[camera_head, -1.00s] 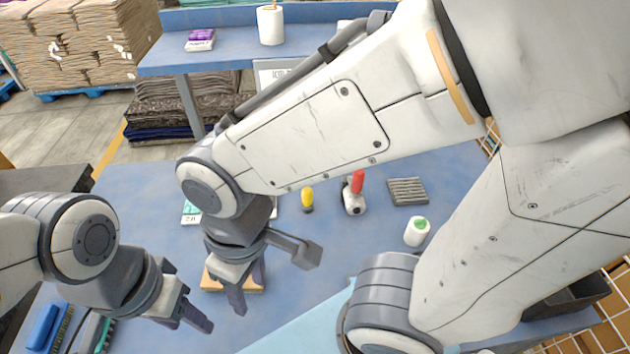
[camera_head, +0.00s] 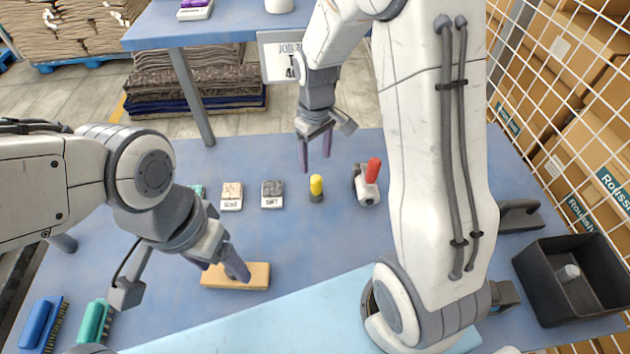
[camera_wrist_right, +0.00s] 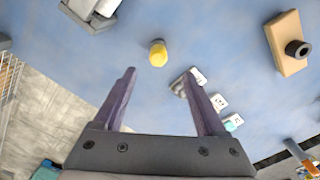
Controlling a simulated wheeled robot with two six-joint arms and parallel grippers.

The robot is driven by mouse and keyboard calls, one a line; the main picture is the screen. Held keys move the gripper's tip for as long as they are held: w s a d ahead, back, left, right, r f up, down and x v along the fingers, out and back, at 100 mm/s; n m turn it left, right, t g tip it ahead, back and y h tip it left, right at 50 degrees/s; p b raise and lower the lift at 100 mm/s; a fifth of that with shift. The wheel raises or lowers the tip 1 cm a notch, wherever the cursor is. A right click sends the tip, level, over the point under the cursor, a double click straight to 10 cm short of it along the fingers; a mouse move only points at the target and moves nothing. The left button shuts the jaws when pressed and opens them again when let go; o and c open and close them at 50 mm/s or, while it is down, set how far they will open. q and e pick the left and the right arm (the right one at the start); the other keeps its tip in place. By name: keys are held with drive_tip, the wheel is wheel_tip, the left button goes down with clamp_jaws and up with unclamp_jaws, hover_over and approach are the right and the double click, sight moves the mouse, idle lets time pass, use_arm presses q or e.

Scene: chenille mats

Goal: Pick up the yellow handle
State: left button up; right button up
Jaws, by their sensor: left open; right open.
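The yellow handle (camera_head: 316,186) stands upright on the blue table, with a dark lower part below the yellow. In the right wrist view the yellow handle (camera_wrist_right: 158,54) lies ahead of the fingertips, roughly centred between them. My right gripper (camera_head: 315,158) is open and empty, above and behind the handle in the head view; its two purple fingers (camera_wrist_right: 166,82) are apart and not touching it. My left gripper (camera_head: 222,268) is open, with its fingers low over a wooden block (camera_head: 258,279); I cannot tell whether they touch it.
A red-handled tool (camera_head: 368,184) stands just right of the yellow handle. Small labelled blocks (camera_head: 232,195) (camera_head: 272,193) lie to its left. Brushes (camera_head: 92,322) lie at the front left. A black bin (camera_head: 575,283) stands at the right. A raised shelf (camera_head: 235,25) is behind.

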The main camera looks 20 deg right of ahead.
sight(317, 178)
drive_tip(key=f, duration=0.5)
drive_tip(key=shift+w+d+f+p, duration=0.1)
drive_tip(key=shift+d+f+p, duration=0.15)
drive_tip(key=shift+d+p, duration=0.1)
wheel_tip(317, 178, down, 5)
drive_tip(key=shift+a+r+p, duration=0.15)
drive_tip(key=shift+r+p, duration=0.05)
drive_tip(key=shift+p, duration=0.65)
drive_tip(key=shift+f, duration=0.35)
clamp_jaws()
